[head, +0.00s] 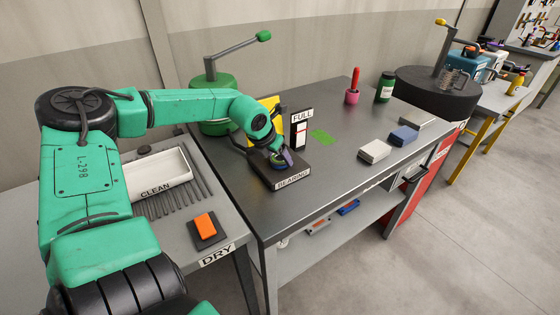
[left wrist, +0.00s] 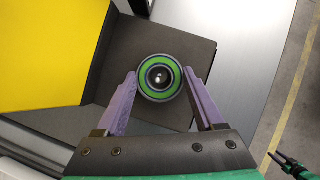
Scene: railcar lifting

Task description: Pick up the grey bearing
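The bearing (left wrist: 160,78) shows in the left wrist view as a round ring with a grey rim, a green band and a dark centre with a bright spot. It stands on the dark plate (left wrist: 190,50) of the stand labelled BEARING (head: 293,176). My left gripper (left wrist: 160,74) is over it, with one purple finger on each side and the bearing between the tips. The gaps look very narrow. In the head view my left gripper (head: 281,159) largely hides the bearing. A dark and green shape at the lower right of the left wrist view may be my right gripper.
A yellow panel and a FULL sign (head: 301,128) stand close behind the gripper. A green lever device (head: 213,105) is at the back left. White (head: 374,151) and blue (head: 404,135) blocks lie to the right. The front middle of the dark table (head: 330,195) is clear.

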